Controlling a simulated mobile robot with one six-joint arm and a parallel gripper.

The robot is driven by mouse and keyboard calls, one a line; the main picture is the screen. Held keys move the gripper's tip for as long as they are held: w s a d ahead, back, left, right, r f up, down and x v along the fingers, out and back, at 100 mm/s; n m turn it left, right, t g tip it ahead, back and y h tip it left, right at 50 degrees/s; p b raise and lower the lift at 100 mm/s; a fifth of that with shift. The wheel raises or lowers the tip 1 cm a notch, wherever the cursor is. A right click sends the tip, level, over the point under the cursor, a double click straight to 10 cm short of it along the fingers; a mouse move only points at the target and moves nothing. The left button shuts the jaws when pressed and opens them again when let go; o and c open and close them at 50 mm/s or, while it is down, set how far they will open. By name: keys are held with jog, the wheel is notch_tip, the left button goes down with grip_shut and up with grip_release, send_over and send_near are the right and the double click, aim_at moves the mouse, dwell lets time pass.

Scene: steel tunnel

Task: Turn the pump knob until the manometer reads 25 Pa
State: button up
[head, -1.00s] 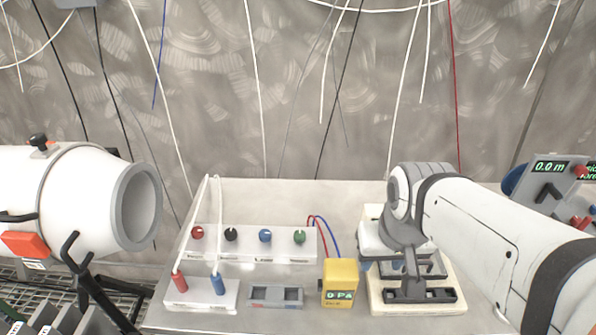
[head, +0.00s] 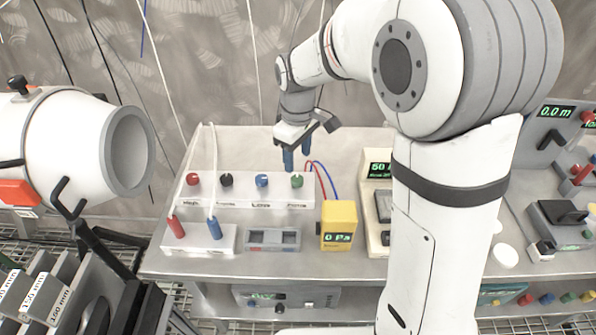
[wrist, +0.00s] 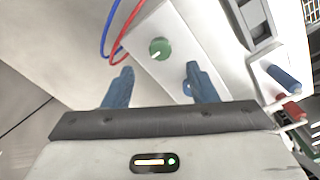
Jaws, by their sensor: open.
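A white knob box (head: 245,201) on the bench carries a red knob (head: 194,179), a black knob (head: 226,180), a blue knob (head: 262,180) and a green knob (head: 297,181). The labels under them are too blurred to read fully. The yellow manometer (head: 339,214) reads 0 Pa; red and blue tubes run from it. My gripper (head: 297,160) points down, open and empty, above the green knob end of the box. In the wrist view, the green knob (wrist: 160,47) shows between and beyond the blue fingertips (wrist: 159,70). The right finger partly hides the blue knob.
A device with a green display (head: 380,168) stands right of the manometer, partly hidden by my arm. A white tube (head: 90,146) is at left.

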aim_at(297, 179)
notch_tip(297, 179, down, 7)
jog(key=shift+f, duration=0.15)
dwell(0.4)
jog(key=shift+d, duration=0.1)
jog(key=c, duration=1)
jog(key=shift+o, duration=0.2)
jog(key=m, duration=0.4)
jog(key=shift+m, duration=2.9)
